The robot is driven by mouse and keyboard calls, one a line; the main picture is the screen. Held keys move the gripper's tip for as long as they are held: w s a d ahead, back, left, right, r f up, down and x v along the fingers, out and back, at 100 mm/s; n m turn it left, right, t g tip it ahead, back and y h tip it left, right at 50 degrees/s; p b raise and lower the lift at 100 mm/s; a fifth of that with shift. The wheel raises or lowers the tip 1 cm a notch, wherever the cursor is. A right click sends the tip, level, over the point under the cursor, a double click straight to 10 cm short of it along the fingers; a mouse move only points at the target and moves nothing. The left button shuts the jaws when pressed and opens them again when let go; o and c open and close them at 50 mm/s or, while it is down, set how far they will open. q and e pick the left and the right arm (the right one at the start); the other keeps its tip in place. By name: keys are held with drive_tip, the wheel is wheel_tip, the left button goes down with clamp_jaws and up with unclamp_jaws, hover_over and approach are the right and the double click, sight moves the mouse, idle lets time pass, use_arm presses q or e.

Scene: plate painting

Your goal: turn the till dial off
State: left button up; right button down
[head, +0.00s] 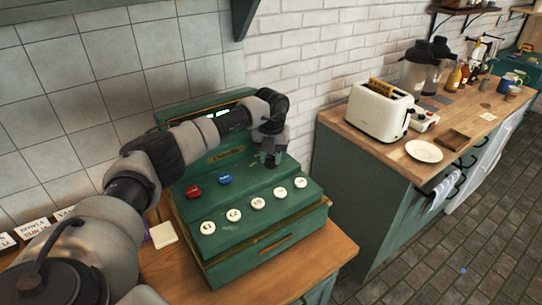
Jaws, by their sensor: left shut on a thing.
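The green till (240,238) stands on a wooden counter. It has a red button, a blue button and several white round buttons on its sloped front. My left arm reaches across from the left, over the till. My left gripper (270,160) points down at the right part of the till's upper panel, above the white buttons. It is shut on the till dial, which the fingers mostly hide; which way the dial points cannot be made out. My right gripper is not in view.
A pale square note (163,235) lies left of the till. A floor gap separates the counters.

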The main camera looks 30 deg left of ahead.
sight(271, 156)
use_arm(q)
drive_tip(key=shift+w+a+r, duration=0.1)
drive_tip(key=shift+r, duration=0.1)
drive_tip(key=o, duration=0.7)
drive_tip(key=shift+c, duration=0.2)
drive_tip(key=shift+o, duration=1.3)
drive_tip(key=shift+f, duration=0.1)
wheel_tip(271, 156, up, 11)
drive_tip(key=b, duration=0.3)
drive_tip(key=shift+f, duration=0.1)
